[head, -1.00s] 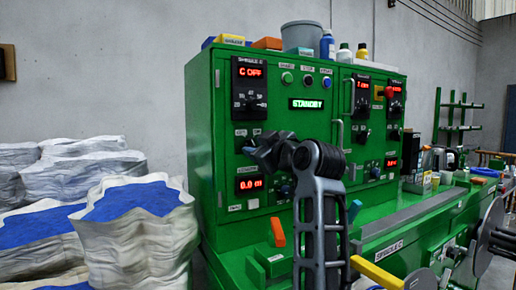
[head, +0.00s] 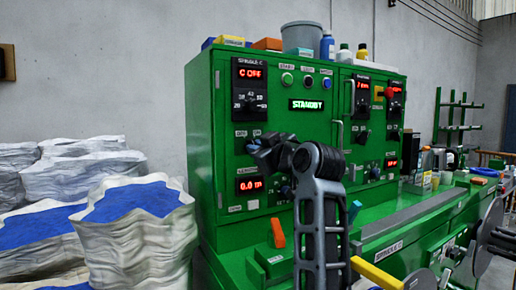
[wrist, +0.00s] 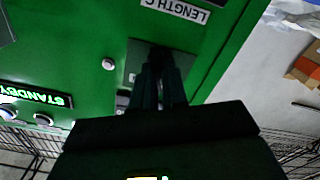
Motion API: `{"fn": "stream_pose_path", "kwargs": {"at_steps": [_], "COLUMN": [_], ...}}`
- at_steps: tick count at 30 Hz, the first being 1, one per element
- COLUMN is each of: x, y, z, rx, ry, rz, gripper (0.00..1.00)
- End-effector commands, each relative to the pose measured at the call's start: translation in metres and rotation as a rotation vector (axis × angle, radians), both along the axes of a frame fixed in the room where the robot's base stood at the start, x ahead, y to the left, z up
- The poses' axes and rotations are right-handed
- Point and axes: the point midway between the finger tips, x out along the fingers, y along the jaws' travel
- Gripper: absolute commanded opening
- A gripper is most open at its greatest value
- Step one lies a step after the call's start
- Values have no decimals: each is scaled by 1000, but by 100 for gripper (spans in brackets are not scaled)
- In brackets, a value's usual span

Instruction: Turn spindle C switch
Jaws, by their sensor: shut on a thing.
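The spindle C panel (head: 249,74) is at the upper left of the green cabinet; its red display reads "C OFF", with a dark rotary knob (head: 249,103) below. Under it is a small switch plate (head: 240,142) with two small labels above, just over the LENGTH C label (wrist: 178,9). My gripper (head: 252,147) is at this plate. In the wrist view its fingers (wrist: 160,60) are close together against the dark plate, shut on the small switch there. The fingers hide most of that switch, so its position cannot be read.
The green cabinet (head: 205,150) carries more displays, buttons and knobs, including a green "STANDBY" display (head: 306,105). An orange handle (head: 277,233) stands low in front. White sacks with blue tops (head: 140,199) fill the left side. A bucket and bottles stand on top.

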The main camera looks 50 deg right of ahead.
Motion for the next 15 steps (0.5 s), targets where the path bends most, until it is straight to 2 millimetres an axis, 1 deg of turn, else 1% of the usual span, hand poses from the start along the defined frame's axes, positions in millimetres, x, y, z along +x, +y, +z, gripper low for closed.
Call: {"fn": "stream_pose_path", "kwargs": {"at_steps": [5, 15], "x": [0, 0], "y": [0, 1], "z": [2, 2], "rx": [109, 413], "ry": [-29, -117], "rz": [1, 2], "gripper": [0, 0]}}
